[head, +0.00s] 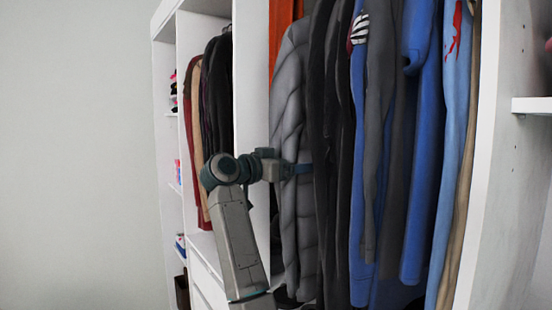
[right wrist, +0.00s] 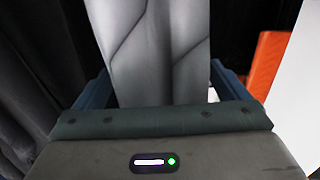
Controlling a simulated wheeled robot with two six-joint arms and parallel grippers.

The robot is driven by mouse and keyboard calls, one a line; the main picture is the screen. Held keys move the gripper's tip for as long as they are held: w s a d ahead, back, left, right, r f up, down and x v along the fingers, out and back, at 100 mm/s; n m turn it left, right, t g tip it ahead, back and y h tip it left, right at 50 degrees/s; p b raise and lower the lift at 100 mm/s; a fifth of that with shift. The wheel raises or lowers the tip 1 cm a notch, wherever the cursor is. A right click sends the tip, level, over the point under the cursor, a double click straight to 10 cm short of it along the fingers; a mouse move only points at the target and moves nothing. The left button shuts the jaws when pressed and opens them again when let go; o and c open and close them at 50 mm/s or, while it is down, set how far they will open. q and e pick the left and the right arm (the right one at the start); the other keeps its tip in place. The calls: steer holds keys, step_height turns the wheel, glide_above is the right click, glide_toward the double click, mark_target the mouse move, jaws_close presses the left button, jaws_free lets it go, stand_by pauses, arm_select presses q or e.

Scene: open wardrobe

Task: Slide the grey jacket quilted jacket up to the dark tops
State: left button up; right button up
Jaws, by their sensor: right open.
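The grey quilted jacket (head: 289,105) hangs in the right compartment of the wardrobe, at the left of the row of clothes. Dark tops (head: 331,125) hang directly to its right, with little or no gap visible. My right gripper (head: 303,169) is at the jacket's middle height. In the right wrist view the grey jacket (right wrist: 160,50) passes between the two blue fingers of the open gripper (right wrist: 162,88), with dark cloth at the left. Whether the fingers touch the jacket I cannot tell. My left gripper is not in view.
An orange garment (head: 281,32) hangs behind and left of the jacket. A white divider (head: 250,90) stands to the left, with dark and red clothes (head: 216,90) beyond it.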

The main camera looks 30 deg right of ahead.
steer(key=shift+w+d, duration=0.1)
steer(key=shift+d, duration=0.5)
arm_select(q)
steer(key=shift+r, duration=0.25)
arm_select(e)
steer(key=c, duration=1.6)
steer(key=shift+s, duration=0.2)
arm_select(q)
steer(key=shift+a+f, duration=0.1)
arm_select(e)
steer(key=shift+s, duration=0.75)
steer(key=shift+s, duration=0.15)
